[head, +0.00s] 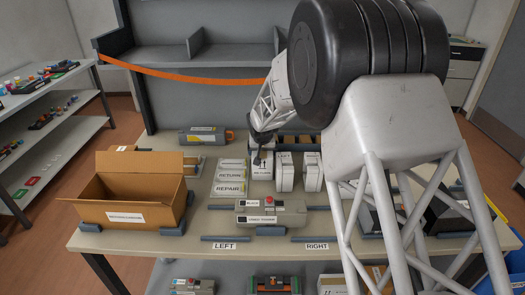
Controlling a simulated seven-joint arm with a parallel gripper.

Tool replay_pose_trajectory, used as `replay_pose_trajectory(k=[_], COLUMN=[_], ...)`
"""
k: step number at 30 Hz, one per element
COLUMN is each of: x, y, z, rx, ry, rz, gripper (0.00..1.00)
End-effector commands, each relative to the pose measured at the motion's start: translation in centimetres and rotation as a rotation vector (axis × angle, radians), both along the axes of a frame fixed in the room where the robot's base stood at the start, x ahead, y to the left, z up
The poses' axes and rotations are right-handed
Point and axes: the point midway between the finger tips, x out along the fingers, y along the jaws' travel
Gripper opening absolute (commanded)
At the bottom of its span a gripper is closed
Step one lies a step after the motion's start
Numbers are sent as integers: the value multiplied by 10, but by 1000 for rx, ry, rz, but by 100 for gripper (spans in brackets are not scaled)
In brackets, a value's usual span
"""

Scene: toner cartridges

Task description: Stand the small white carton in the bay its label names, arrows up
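My gripper (262,145) points down at the back middle of the table, at the top of a white carton (262,172). The fingers are too small and dark to show whether they are open or closed on it. Two more white cartons (285,172) (312,172) stand upright just to its right, with dark marks too small to read. I cannot tell which one is the task's carton. Flat labels lie left of them, including RETURN (230,178) and REPAIR (229,189); the rearmost label (232,164) is unreadable. Bay edges near the cartons are unclear.
An open cardboard box (133,195) stands at the left. A grey cartridge (270,212) lies at the front middle, behind the LEFT (224,246) and RIGHT (317,246) labels. Another cartridge (204,135) lies at the back. An orange strap (190,75) hangs behind. My arm hides much of the right.

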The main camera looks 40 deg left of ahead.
Motion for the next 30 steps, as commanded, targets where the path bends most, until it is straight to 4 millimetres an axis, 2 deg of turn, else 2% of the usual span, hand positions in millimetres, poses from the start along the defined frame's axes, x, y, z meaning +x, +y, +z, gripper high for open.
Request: replay_pose_trajectory(k=[10, 17, 30], x=[0, -2, -16], y=[0, -2, -16], z=[1, 10, 59], rx=[0, 0, 2], ry=[0, 0, -1], rz=[0, 0, -1], gripper=[100, 100, 100])
